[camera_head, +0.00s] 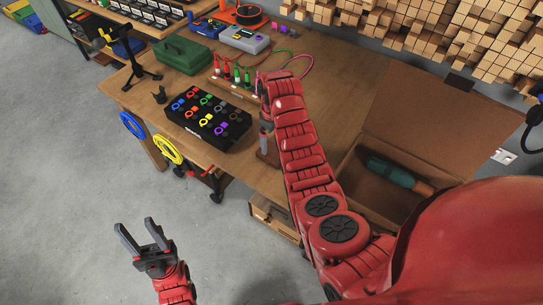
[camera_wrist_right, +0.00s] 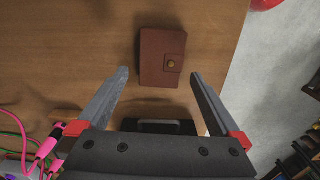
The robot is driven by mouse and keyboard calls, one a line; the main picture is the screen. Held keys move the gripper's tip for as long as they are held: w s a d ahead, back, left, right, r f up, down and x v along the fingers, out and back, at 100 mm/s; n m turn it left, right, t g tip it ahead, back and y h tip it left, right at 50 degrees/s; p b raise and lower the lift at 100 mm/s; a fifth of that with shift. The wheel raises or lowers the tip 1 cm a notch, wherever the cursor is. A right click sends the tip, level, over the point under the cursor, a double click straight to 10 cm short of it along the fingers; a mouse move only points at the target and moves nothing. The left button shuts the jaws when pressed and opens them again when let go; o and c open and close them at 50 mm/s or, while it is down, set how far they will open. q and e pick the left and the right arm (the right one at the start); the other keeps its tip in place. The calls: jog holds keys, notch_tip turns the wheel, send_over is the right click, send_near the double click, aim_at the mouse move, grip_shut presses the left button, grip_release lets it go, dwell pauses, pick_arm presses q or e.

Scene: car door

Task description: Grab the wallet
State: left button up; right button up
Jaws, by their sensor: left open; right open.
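A brown wallet (camera_wrist_right: 162,50) with a round snap lies flat on the wooden table, near its edge, in the right wrist view. Part of it shows in the head view (camera_head: 268,152) below my right gripper (camera_head: 265,118), partly hidden by the arm. In the wrist view my right gripper (camera_wrist_right: 160,76) is open and empty, with its fingertips apart on either side of the wallet's lower end in the picture. I cannot tell the height gap. My left gripper (camera_head: 136,228) is open and empty over the grey floor, off the table.
A black tray of coloured rings (camera_head: 208,118) stands left of my right gripper. Red and green plugs with pink and green cables (camera_head: 290,62) lie behind it. An open cardboard box (camera_head: 350,185) holding a teal tool (camera_head: 390,172) is at the right. A green toolbox (camera_head: 183,55) stands further back.

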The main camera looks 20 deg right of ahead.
aim_at(272, 153)
jog(key=shift+f, duration=0.4)
jog(key=shift+s+f+p, duration=0.1)
jog(key=shift+f+p, duration=0.45)
jog(key=shift+p, duration=0.05)
notch_tip(272, 153, down, 3)
jog(key=shift+a+r+p, duration=0.1)
jog(key=shift+p, duration=0.25)
jog(key=shift+f, duration=0.65)
jog(key=c, duration=1.2)
jog(key=shift+o, duration=0.2)
jog(key=shift+r, duration=0.1)
